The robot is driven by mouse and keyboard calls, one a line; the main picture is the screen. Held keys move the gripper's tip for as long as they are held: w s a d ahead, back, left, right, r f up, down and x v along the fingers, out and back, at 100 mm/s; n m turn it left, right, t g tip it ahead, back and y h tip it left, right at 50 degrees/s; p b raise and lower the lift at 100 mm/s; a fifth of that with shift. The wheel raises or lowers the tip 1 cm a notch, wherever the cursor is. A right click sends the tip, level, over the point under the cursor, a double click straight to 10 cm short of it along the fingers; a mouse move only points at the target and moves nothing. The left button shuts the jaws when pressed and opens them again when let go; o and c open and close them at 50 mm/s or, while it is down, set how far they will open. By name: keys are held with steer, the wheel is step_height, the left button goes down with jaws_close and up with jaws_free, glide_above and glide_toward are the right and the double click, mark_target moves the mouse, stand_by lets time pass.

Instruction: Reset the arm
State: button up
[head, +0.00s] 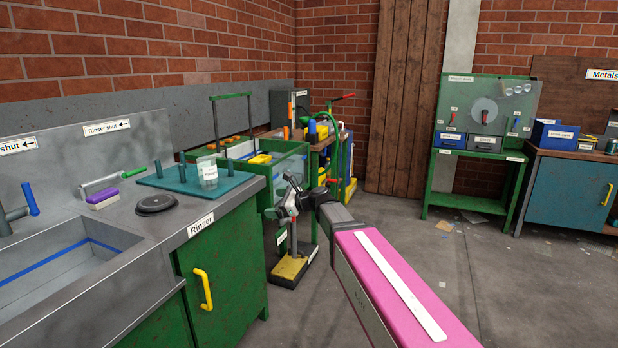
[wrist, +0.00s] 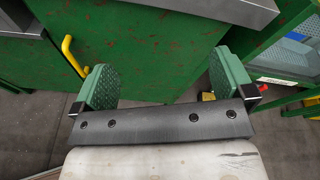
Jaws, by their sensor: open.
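My gripper (head: 288,192) is at the end of my outstretched arm, in front of the right end of the green rinser cabinet, at about the height of its worktop. In the wrist view my gripper (wrist: 162,85) shows two green ribbed fingers spread wide apart. Nothing is between them. Behind them is the scuffed green cabinet front (wrist: 155,50), with a yellow handle (wrist: 72,55) to the left. My arm, with a pink top and a white strip, reaches from the lower right of the head view.
A sink (head: 75,265), a clear jar (head: 208,173) on a teal mat (head: 165,183) and a black disc (head: 156,204) are on the left worktop. A green-framed tank (head: 290,162) stands close behind my gripper. Open floor (head: 400,210) lies to the right, before a green stand (head: 433,190).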

steer(key=s+d+f+n+g+h, duration=0.3)
steer(key=s+d+f+n+h, duration=0.4)
steer(key=d+f, duration=0.7)
steer(key=s+d+f+n+g+h, duration=0.3)
steer(key=s+d+f+n+h, duration=0.4)
steer(key=s+d+f+n, duration=0.4)
steer(key=s+d+f, duration=0.1)
steer(key=d+f, duration=0.2)
steer(key=d, duration=0.2)
steer(key=shift+d+f, duration=0.15)
steer(key=shift+d, duration=0.15)
